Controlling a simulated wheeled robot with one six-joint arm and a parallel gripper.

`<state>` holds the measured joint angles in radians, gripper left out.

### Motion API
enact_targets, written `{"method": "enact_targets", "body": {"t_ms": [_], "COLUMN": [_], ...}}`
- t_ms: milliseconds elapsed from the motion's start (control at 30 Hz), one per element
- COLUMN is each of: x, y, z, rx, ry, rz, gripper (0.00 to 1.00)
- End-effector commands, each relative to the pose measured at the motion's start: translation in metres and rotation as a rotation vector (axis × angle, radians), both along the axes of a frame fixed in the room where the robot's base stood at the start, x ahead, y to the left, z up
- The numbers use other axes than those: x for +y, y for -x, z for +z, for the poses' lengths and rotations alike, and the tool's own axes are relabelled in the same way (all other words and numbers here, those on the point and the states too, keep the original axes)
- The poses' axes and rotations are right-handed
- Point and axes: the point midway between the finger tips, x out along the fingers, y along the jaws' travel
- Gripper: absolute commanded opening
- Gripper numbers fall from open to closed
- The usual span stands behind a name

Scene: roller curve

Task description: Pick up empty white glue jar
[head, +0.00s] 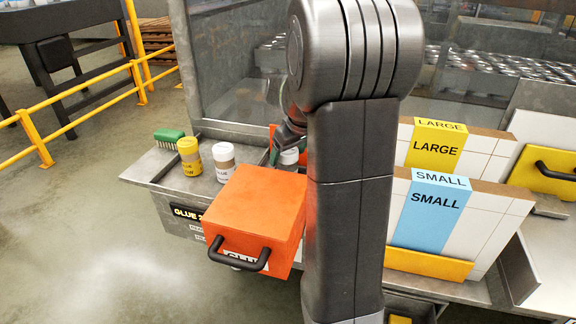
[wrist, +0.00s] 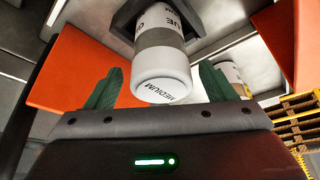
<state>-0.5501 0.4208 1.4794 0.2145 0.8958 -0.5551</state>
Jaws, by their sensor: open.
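A white jar with a grey band (wrist: 162,60) is between the green fingers of my gripper (wrist: 160,72) in the wrist view. Its white cap reads "MEDIUM". The fingers are open, with a gap on each side of the jar. In the head view, this jar seems to be the white-capped one (head: 289,157), partly hidden by the orange box and my arm. My gripper (head: 275,154) is mostly hidden there too. A second white jar (head: 224,161) and a yellow jar (head: 190,156) stand to the left. Whether any jar is empty cannot be seen.
An orange box with a black handle (head: 254,208) stands in front of the jars. A green brush (head: 168,137) lies at the shelf's left. Cartons marked LARGE (head: 470,150) and SMALL (head: 490,215) stand right of my arm. A yellow railing (head: 90,88) is at far left.

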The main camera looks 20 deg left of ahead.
Motion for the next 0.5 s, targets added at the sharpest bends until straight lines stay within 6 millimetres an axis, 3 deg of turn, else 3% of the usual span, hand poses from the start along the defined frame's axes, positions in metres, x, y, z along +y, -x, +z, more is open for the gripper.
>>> {"method": "enact_targets", "body": {"t_ms": [200,467,500], "x": [0.008,0.009,0.009], "y": [-0.004,-0.005,-0.005], "z": [-0.024,-0.026,-0.026], "rx": [0.002,0.0,0.0], "ry": [0.001,0.0,0.0], "rz": [-0.001,0.0,0.0], "gripper": [0.77,0.77,0.69]}}
